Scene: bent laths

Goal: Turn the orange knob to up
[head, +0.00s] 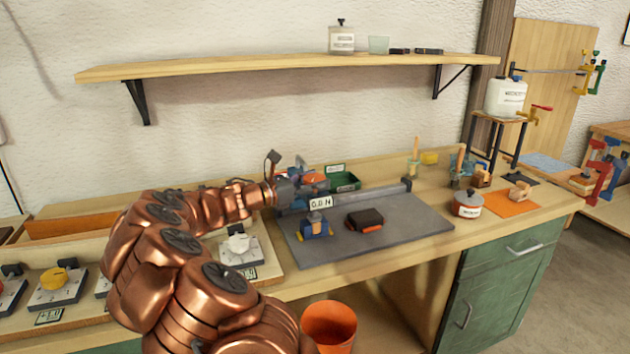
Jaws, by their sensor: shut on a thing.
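My gripper (303,187) is at the end of my copper arm, above the back left of the grey mat. It is shut on a small orange-red thing (314,178), partly hidden by the fingers; I cannot tell its shape. I cannot clearly make out an orange knob. A yellow knob (53,277) and a white knob (240,242) sit on pale plates at the left of the bench. A red one (4,287) is cut by the left edge. My arm hides part of the row between the yellow and white knobs.
On the grey mat (400,235) are a blue-and-yellow tool (317,228) and a dark block with orange (365,220). A green bin (345,180) stands behind. A shelf (290,66) hangs above. An orange bucket (330,328) stands below the bench.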

